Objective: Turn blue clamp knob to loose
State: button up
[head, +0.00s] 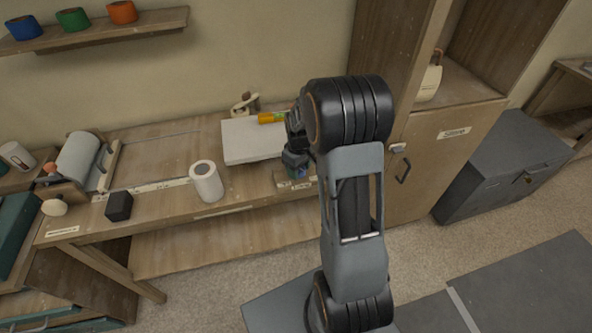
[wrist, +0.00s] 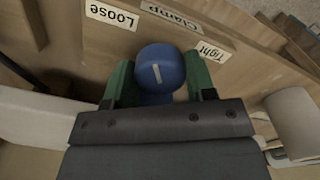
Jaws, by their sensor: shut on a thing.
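The blue clamp knob (wrist: 160,66) is in the middle of the wrist view, with a short pale mark on its face. The mark runs nearly up and down in the picture. My gripper (wrist: 159,82) has its green fingers on both sides of the knob and is shut on it. Beyond the knob are the labels "Loose" (wrist: 111,15) at upper left, "Clamp" (wrist: 173,18) and "Tight" (wrist: 211,52) at right. The mark points at neither Loose nor Tight. In the head view my gripper (head: 297,168) is at the bench's front right and mostly hides the knob.
A white board (head: 250,142) lies on the bench (head: 150,203) behind my gripper. A white roll (head: 206,182) stands to the left, with a black block (head: 119,206) farther left. A tall wooden cabinet (head: 427,160) is close on the right. Floor is free in front.

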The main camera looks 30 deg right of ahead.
jog(key=shift+w+r+n, duration=0.15)
jog(key=shift+w+n, duration=0.1)
jog(key=shift+n, duration=1.15)
jog(key=o, duration=0.6)
jog(key=shift+o, duration=0.2)
jog(key=shift+r, duration=0.1)
notch_tip(320, 180, up, 14)
jog(key=shift+f+b, duration=0.25)
jog(key=shift+b, duration=0.2)
jog(key=shift+s, duration=0.1)
